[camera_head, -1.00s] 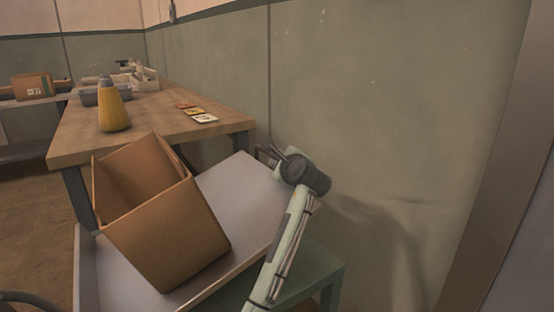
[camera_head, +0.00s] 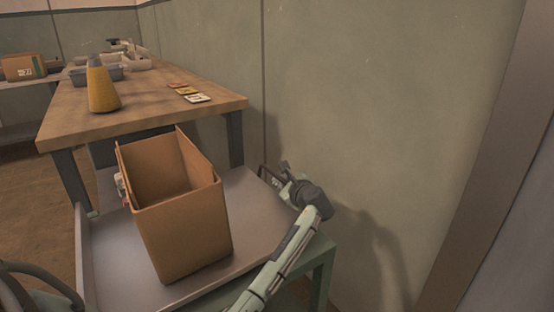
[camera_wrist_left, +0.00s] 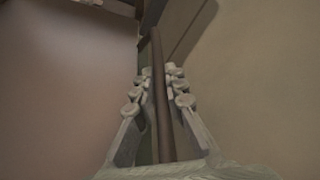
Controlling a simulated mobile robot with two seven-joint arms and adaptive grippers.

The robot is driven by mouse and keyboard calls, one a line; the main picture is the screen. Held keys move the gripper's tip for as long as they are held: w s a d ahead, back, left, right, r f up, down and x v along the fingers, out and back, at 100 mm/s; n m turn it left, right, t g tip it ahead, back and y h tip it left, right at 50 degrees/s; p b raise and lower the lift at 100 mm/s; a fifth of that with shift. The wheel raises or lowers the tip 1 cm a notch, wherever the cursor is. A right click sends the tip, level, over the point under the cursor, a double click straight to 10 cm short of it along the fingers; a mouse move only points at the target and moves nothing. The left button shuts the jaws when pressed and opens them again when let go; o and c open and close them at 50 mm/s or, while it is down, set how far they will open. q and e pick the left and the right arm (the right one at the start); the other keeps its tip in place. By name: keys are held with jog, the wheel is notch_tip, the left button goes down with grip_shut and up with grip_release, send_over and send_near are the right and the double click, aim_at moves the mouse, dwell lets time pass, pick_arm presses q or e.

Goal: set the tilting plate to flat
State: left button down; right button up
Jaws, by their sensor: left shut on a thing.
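The tilting plate (camera_head: 250,205) is a pale grey tray on a green stand (camera_head: 322,262) in the head view. Its far edge runs nearly parallel to the table's front edge, so it looks close to level; any small remaining slope is hard to judge. An open brown cardboard box (camera_head: 190,235) stands on it. My left gripper (camera_head: 273,178) is at the plate's right edge, its fingers partly hidden by its own wrist. In the left wrist view, its fingers (camera_wrist_left: 160,85) are closed around a dark bar (camera_wrist_left: 161,110). My right gripper is not seen.
The green wall (camera_head: 390,120) is close on the right. A dark curved tube (camera_head: 45,275) shows at lower left.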

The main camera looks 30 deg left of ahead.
pick_arm(q)
notch_tip(320, 180, down, 2)
jog(key=shift+w+d+f, duration=0.1)
jog(key=shift+w+d, duration=0.05)
jog(key=shift+f, duration=0.5)
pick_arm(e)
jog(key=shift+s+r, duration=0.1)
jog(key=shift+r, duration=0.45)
pick_arm(q)
jog(key=c, duration=1.6)
grip_release()
jog(key=shift+f, duration=0.2)
jog(key=shift+o, duration=0.2)
jog(key=shift+r, duration=0.15)
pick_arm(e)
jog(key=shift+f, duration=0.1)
pick_arm(q)
jog(key=shift+r, duration=0.1)
jog(key=shift+d, duration=0.1)
jog(key=v, duration=1.1)
jog(key=shift+d+r, duration=0.15)
jog(key=shift+d, duration=0.15)
